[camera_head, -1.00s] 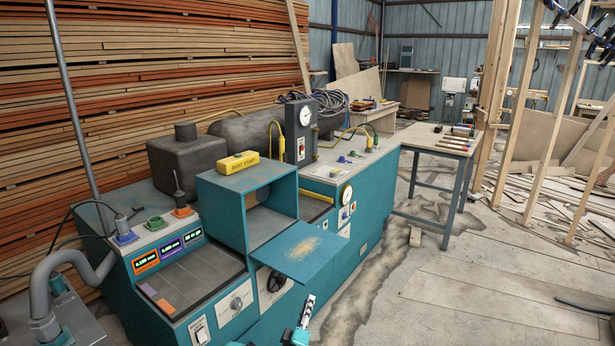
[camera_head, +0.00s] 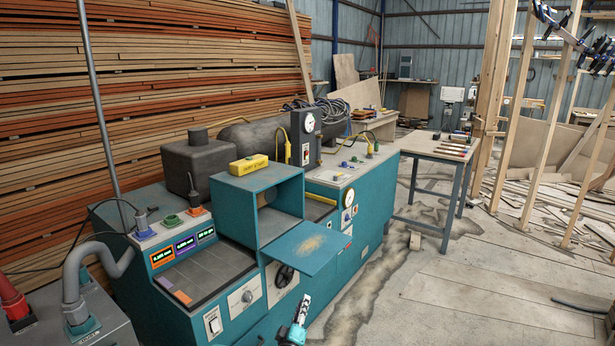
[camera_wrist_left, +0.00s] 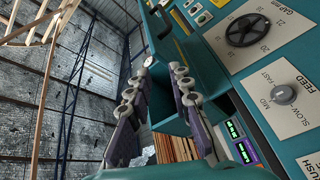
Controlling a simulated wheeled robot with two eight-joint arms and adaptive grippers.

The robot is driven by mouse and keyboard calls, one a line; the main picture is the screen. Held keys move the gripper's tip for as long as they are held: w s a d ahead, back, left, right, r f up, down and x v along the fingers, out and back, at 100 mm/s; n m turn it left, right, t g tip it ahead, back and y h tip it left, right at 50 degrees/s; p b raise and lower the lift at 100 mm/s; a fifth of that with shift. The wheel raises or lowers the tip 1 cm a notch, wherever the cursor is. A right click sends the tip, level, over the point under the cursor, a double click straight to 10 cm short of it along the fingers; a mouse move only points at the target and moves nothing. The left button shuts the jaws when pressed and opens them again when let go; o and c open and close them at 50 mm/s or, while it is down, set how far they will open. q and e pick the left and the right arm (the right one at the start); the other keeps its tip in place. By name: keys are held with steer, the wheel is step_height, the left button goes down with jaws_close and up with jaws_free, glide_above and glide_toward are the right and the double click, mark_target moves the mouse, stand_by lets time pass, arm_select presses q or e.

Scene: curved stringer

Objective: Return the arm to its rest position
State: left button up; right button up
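My left gripper (camera_head: 301,312) shows at the bottom middle of the head view, low in front of the teal machine (camera_head: 345,262), below its fold-out shelf. In the left wrist view its two fingers (camera_wrist_left: 159,78) stand apart with nothing between them, so it is open and empty. The machine's front panel, with a black handwheel (camera_wrist_left: 248,30) and a grey feed knob (camera_wrist_left: 284,94), fills the right of that view. I see no contact between the fingers and the machine. My right gripper is not in view.
The teal shelf (camera_head: 306,247), with sawdust on it, juts out above the left gripper. A work table (camera_head: 436,147) with tools stands behind at the right. Loose boards and upright studs stand farther right.

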arm_select(q)
steer(key=s+a+r+m+g+y, duration=0.35)
steer(key=s+a+r+g, duration=0.25)
steer(key=s+a+r, duration=0.65)
steer(key=s+a+f+m+g, duration=0.1)
steer(key=s+a+m+g, duration=0.1)
steer(key=s, duration=1.3)
steer(key=s+a+f+m+g, duration=0.1)
steer(key=s+f+m+g, duration=0.1)
steer(key=s, duration=1.2)
steer(key=shift+s+a+f+m+g+y, duration=0.3)
steer(key=shift+m+g, duration=0.5)
steer(key=shift+m, duration=0.35)
